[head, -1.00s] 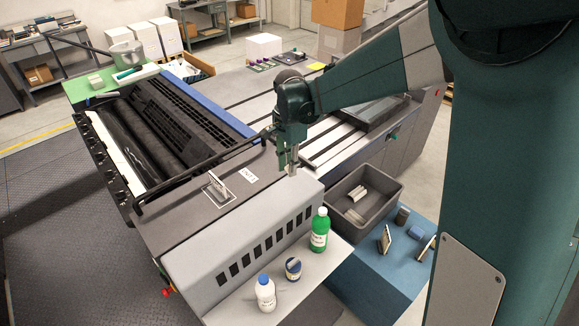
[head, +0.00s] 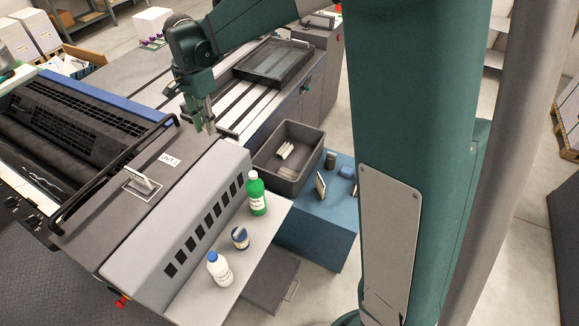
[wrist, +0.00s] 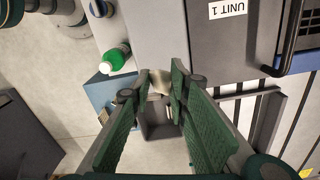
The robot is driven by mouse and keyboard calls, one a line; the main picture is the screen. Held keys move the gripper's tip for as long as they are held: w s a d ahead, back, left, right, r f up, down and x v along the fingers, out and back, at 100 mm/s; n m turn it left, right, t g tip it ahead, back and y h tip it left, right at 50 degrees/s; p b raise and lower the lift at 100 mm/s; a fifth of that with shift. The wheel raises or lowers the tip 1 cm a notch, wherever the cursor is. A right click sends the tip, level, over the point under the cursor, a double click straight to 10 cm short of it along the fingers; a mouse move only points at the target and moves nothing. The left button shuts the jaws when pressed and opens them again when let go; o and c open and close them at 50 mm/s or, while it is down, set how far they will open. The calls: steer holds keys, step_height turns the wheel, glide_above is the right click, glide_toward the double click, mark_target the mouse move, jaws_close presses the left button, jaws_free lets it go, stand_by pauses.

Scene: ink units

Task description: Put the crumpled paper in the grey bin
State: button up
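My gripper (head: 206,128) hangs above the grey press cover, to the left of the grey bin (head: 316,160) in the head view. In the wrist view my gripper (wrist: 161,82) has its fingertips close on both sides of a small pale tan lump (wrist: 160,84), which looks like the crumpled paper. The fingers hide part of it, and it is hard to make out in the head view. The open-topped bin stands by the blue cabinet with several pale strips inside. It also shows beyond the fingertips in the wrist view (wrist: 160,132).
A green bottle (head: 257,195), a small blue-and-white tub (head: 240,238) and a white bottle (head: 219,270) stand on the side shelf. Small blocks lie on the blue cabinet (head: 318,225) beside the bin. A black handrail (head: 105,185) crosses the press.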

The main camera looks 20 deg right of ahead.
steer(key=w+d+b, duration=0.4)
steer(key=w+d, duration=0.3)
steer(key=w, duration=0.1)
steer(key=n+b, duration=0.2)
steer(key=b, duration=1.1)
glide_above(290, 165)
step_height(290, 165, down, 44)
steer(key=f, duration=0.1)
steer(key=shift+r, duration=0.25)
steer(key=shift+f, duration=0.1)
steer(key=shift+f+b, duration=0.85)
steer(key=shift+f, duration=2.15)
steer(key=shift+f+b, duration=0.45)
steer(key=shift+f, duration=1.4)
